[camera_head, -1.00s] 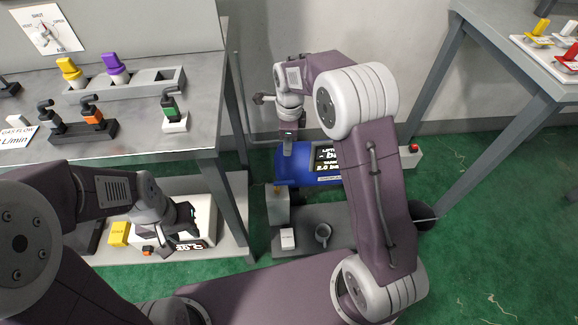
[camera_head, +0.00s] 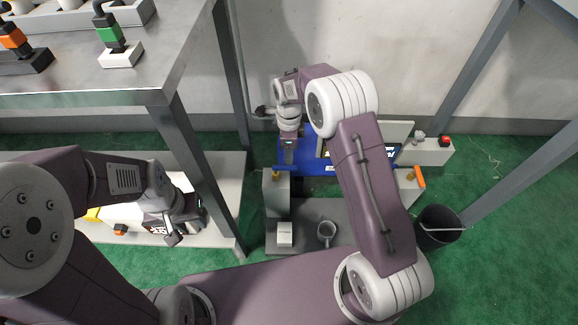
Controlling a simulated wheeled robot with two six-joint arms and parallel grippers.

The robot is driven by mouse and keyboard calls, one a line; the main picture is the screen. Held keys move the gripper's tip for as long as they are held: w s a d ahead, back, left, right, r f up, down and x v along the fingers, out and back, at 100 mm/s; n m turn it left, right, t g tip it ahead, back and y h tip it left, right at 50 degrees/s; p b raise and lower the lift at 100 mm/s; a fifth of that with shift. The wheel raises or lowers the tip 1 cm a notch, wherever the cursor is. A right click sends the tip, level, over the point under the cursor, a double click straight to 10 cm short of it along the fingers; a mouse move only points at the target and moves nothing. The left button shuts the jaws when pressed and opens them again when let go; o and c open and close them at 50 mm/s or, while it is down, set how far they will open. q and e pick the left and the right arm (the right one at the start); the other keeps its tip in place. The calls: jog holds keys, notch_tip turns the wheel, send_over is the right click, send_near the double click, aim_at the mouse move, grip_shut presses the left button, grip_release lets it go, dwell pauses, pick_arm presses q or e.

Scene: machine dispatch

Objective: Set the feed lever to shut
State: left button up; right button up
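I cannot identify the feed lever with certainty in the current view. A white plate with a pointer and printed words, seen earlier on the upper left, is out of the picture. My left gripper (camera_head: 180,218) is low at the left, over the low shelf beside the table leg. Its fingers are small and dark, and I cannot tell if they are open. My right gripper (camera_head: 289,152) points down in front of the blue machine (camera_head: 322,163). I cannot tell if it is open or holds anything. My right arm hides part of that machine.
An orange handle (camera_head: 419,177) sits right of my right arm, below a red button (camera_head: 444,140). A dark bucket (camera_head: 439,229) stands on the green floor. A grey mug (camera_head: 326,232) and white block (camera_head: 285,233) are on the low platform. The metal table (camera_head: 130,78) edge is upper left.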

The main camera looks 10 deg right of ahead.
aim_at(289, 167)
notch_tip(289, 167, down, 7)
jog(key=b, duration=0.4)
jog(key=shift+r, duration=0.15)
grip_shut()
dwell(1.0)
